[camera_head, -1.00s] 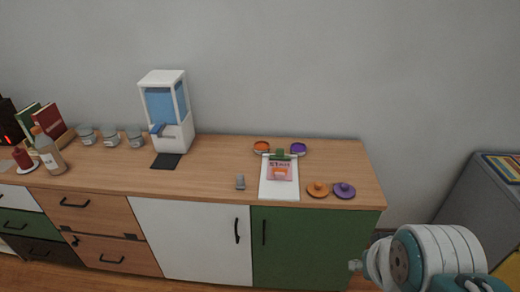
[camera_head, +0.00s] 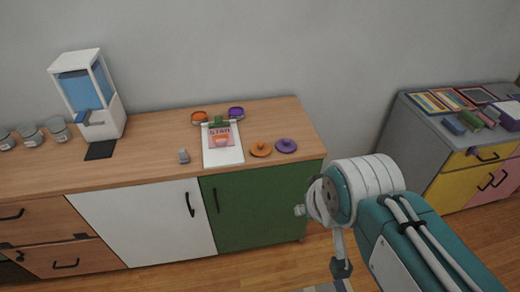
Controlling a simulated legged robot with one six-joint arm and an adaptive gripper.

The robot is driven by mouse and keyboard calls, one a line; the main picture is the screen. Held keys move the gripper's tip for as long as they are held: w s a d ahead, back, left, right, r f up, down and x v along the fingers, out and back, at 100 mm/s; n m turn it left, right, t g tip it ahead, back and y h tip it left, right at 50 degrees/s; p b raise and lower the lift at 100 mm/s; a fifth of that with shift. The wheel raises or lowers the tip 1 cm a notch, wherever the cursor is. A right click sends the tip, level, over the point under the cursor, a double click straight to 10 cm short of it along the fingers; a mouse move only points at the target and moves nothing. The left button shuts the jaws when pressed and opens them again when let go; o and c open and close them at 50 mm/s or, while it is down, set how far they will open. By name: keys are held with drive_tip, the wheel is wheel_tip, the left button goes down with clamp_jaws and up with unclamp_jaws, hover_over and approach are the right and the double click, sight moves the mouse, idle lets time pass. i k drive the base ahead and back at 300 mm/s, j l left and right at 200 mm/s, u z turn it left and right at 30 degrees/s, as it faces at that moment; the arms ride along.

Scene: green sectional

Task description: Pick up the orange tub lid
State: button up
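The orange tub lid (camera_head: 261,149) is a flat round disc with a small knob on top. It lies on the wooden counter (camera_head: 150,172) near its front right, just left of a matching purple lid (camera_head: 286,146). An open orange tub (camera_head: 199,118) stands behind it near the wall. My teal and white arm fills the lower right, in front of and to the right of the cabinet, apart from the lid. I cannot make out the gripper's fingertips or whether they are open.
A white clipboard (camera_head: 222,156) with a pink card lies left of the lid. A purple tub (camera_head: 236,113), a small grey object (camera_head: 183,156) and a blue-white dispenser (camera_head: 88,95) share the counter. A grey-topped cabinet (camera_head: 432,120) stands right across a floor gap.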

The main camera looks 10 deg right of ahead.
sight(260, 148)
drive_tip(key=i, duration=1.1)
